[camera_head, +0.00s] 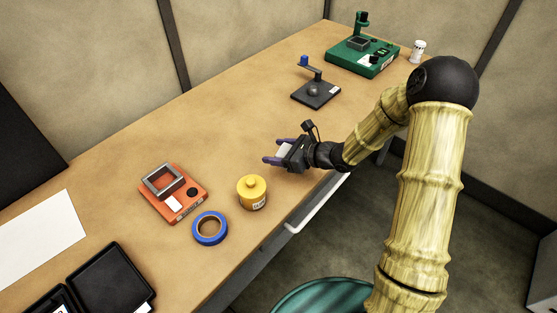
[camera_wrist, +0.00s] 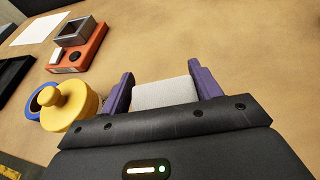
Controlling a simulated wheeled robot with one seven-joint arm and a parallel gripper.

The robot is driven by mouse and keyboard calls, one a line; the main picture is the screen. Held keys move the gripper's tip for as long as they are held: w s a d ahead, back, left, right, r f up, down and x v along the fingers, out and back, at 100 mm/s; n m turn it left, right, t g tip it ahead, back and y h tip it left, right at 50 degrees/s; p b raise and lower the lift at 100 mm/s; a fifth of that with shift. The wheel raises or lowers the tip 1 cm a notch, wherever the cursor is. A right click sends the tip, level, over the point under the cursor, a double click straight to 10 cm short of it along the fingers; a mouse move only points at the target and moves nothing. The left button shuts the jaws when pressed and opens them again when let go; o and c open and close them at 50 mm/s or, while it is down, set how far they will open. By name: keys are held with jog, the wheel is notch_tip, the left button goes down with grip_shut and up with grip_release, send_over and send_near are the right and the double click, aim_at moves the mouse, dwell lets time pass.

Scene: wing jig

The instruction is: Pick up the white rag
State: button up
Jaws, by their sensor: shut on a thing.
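The white rag (camera_wrist: 165,94) sits between the two purple fingers of my gripper (camera_wrist: 163,88) in the wrist view, and both fingers touch its sides. In the head view, my gripper (camera_head: 272,151) is over the near half of the wooden table, with a small part of the white rag (camera_head: 285,150) showing between its fingers. The gripper is shut on the rag. I cannot tell whether the rag is lifted clear of the table or still touches it.
On the table (camera_head: 232,125), a yellow canister (camera_head: 252,193), blue tape roll (camera_head: 210,229) and orange device (camera_head: 173,194) stand left of my gripper. A black stand (camera_head: 316,93), green device (camera_head: 362,57) and white bottle (camera_head: 417,51) stand farther back. The table's middle is clear.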

notch_tip(320, 180, up, 5)
jog(key=shift+f, duration=0.15)
